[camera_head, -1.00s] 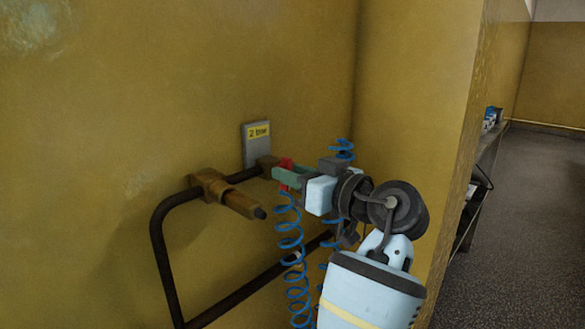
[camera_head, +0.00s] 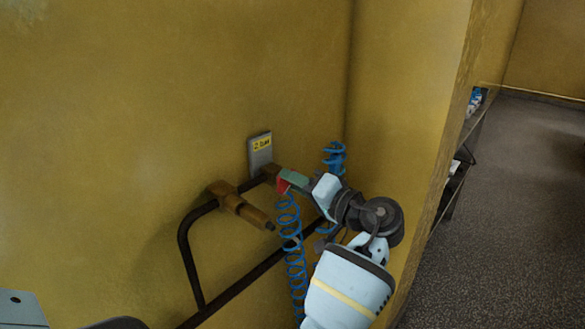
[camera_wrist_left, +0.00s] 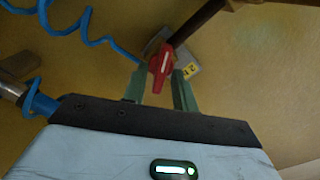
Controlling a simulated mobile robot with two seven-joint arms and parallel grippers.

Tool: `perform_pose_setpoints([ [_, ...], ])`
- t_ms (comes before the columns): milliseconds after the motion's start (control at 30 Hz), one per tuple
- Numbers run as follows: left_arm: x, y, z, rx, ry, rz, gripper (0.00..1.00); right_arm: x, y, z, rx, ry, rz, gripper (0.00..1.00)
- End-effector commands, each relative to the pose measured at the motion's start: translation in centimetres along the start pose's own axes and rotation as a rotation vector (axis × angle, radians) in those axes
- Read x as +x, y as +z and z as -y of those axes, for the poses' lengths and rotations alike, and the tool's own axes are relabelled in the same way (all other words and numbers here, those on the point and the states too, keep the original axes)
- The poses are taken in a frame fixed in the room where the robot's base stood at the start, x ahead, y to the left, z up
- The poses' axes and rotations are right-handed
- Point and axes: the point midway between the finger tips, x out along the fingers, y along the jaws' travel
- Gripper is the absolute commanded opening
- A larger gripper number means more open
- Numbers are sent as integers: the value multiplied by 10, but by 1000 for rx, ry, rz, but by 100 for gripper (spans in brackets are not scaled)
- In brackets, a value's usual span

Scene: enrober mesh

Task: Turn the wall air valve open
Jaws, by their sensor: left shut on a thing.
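The valve's small red handle (camera_head: 283,186) is at the wall pipe, just below a grey plate with a yellow label. In the left wrist view the red handle (camera_wrist_left: 160,61) stands between the green fingertips of my left gripper (camera_wrist_left: 160,88). In the head view my left gripper (camera_head: 291,180) reaches the handle from the right and is shut on it. The fingers hide part of the handle and the valve body behind it. My right gripper is in neither view.
A brass fitting (camera_head: 240,206) sticks out from the dark pipe (camera_head: 190,262), left of the valve. Blue coiled hoses (camera_head: 294,245) hang below and behind the gripper. The grey plate (camera_head: 259,151) is on the yellow wall. Shelving (camera_head: 460,165) and open floor lie right.

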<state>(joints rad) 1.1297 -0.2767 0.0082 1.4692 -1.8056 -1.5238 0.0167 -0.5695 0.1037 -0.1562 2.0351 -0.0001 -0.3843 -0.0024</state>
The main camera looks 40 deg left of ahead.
Motion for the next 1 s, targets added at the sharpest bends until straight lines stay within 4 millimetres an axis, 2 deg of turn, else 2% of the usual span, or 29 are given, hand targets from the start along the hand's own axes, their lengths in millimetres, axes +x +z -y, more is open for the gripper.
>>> perform_pose_setpoints([
  [33, 1, -4, 6, 41, -2, 0, 5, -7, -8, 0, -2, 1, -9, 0],
  [200, 1, -4, 6, 197, -3, 1, 5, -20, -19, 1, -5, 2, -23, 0],
  [600, 1, -2, 2, 475, -3, 1, 5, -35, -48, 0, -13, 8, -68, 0],
  [1000, 1, 0, -2, 576, -3, 1, 5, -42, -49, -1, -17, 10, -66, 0],
])
